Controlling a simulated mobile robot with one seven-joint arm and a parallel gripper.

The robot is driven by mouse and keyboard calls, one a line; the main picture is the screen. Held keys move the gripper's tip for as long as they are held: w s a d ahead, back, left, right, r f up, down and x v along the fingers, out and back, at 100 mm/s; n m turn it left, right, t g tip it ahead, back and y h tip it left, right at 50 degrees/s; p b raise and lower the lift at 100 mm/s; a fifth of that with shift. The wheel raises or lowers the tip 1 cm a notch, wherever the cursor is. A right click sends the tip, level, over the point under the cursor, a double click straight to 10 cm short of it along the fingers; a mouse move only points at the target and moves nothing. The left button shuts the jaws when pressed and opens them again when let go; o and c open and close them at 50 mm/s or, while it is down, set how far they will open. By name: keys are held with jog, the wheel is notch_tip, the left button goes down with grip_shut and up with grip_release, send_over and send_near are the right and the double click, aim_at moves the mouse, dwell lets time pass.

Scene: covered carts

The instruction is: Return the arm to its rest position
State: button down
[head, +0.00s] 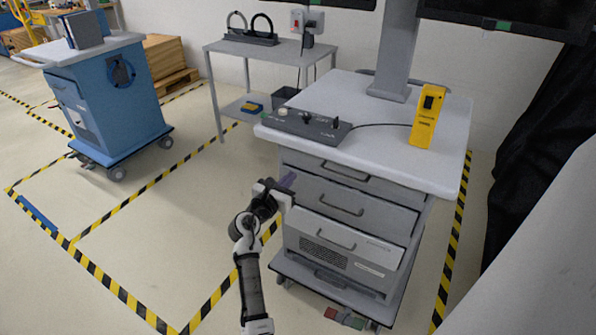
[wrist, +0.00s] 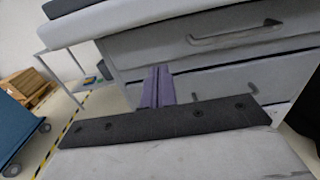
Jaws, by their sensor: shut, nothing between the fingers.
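My gripper (head: 287,182) is shut with nothing between its fingers. In the head view it is in front of the upper drawers of the grey cart (head: 350,205), below the worktop's front left corner. In the wrist view its purple fingers (wrist: 157,88) lie side by side and point toward the drawer fronts. I cannot tell how wide the gap to the drawers is. My arm reaches up from the bottom of the head view.
The cart's worktop (head: 375,155) carries a dark control box (head: 307,125) and a yellow device (head: 427,115). A grey side table (head: 262,48) stands behind. A blue cart (head: 105,95) is at the left. Open floor (head: 150,260) lies left of my arm, with striped tape.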

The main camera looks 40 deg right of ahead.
jog(key=shift+v, duration=2.25)
